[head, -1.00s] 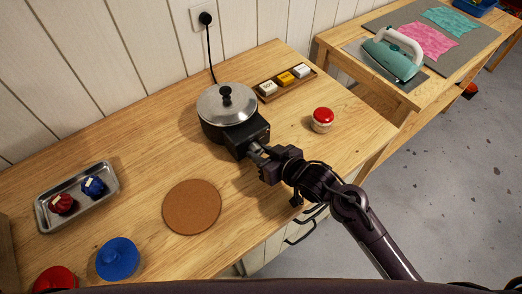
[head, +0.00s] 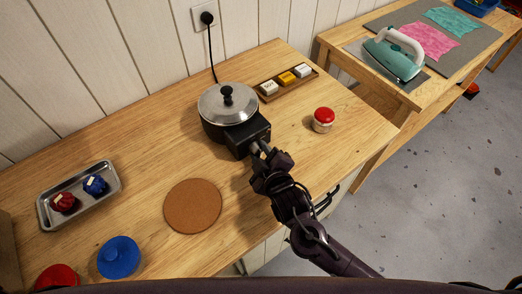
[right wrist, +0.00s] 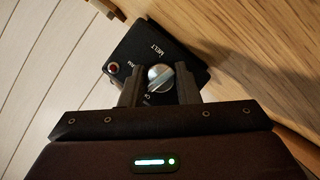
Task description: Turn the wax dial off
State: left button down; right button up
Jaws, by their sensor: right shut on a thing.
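The wax melter (head: 228,104) has a lidded metal pot and a black control box (head: 247,136) at its front. In the right wrist view the box face (right wrist: 140,55) carries a silver dial (right wrist: 160,77), the word MELT and a small red lamp (right wrist: 113,68). My right gripper (head: 260,150) is at the front of the box; in the right wrist view its fingers (right wrist: 158,84) are shut on the dial, one on each side. The fingers hide part of the dial's lettering. My left gripper is not in view.
A red-topped button or jar (head: 323,120) stands right of the melter, with a block tray (head: 286,84) behind. A cork mat (head: 192,206) lies in front. A metal tray (head: 79,219) and a blue lid (head: 119,257) are at left. A cord runs to the wall socket (head: 207,18).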

jog(key=shift+r+n+t+h+p, duration=0.1)
jog(key=shift+n+t+h+p, duration=0.25)
jog(key=shift+n, duration=0.35)
jog(key=o, duration=1)
jog(key=shift+c, duration=0.2)
jog(key=v, duration=0.2)
jog(key=b+v, duration=0.1)
jog(key=v, duration=0.3)
jog(key=shift+s, duration=0.4)
jog(key=shift+s+d+r, duration=0.15)
jog(key=shift+s+d, duration=0.05)
jog(key=shift+s, duration=0.25)
